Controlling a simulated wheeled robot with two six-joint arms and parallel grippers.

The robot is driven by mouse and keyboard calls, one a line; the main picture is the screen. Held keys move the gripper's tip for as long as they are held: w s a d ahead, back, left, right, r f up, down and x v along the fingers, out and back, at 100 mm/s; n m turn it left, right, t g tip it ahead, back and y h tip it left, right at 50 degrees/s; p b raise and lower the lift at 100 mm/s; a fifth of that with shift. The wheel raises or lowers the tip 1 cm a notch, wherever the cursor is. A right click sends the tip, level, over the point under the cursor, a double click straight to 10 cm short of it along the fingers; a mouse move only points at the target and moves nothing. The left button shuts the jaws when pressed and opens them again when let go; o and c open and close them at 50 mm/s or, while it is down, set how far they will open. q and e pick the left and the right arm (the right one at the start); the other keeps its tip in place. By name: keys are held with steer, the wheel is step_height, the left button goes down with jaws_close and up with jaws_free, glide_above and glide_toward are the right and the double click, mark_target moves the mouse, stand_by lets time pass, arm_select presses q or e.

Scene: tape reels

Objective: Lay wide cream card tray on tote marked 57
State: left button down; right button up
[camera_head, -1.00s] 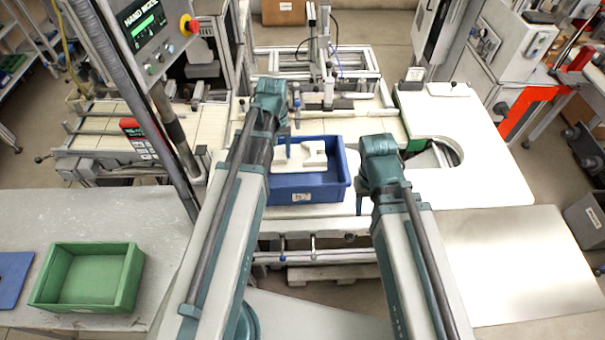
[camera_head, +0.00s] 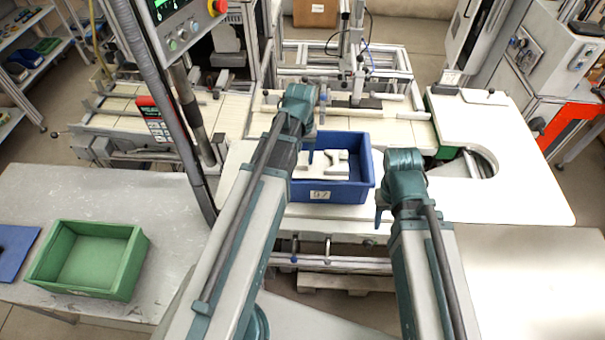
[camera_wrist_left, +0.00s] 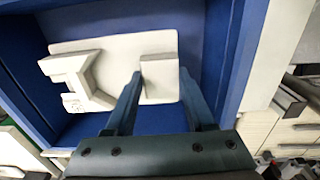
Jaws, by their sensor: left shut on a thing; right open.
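A wide cream card tray (camera_head: 312,173) with raised blocks is inside a blue tote (camera_head: 345,195). A white label (camera_head: 319,195) is on the tote's front; its digits are too small to read surely. The left wrist view also shows the tray (camera_wrist_left: 115,45) within the tote walls (camera_wrist_left: 222,45). My left gripper (camera_wrist_left: 161,76) is shut on a raised block of the tray. I cannot tell whether the tray touches the tote's floor. My right gripper (camera_head: 380,215) is open and empty, right of the tote.
A green tote (camera_head: 88,262), empty, stands on the grey table at the left, beside a blue flat piece (camera_head: 14,250). A metal frame (camera_head: 355,75) stands behind the blue tote. A white tabletop (camera_head: 530,190) at the right is clear.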

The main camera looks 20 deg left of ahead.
arm_select(q)
steer(key=shift+f+b, duration=2.05)
steer(key=shift+f, duration=0.5)
steer(key=shift+r, duration=0.15)
steer(key=shift+c, duration=1.3)
jaws_free()
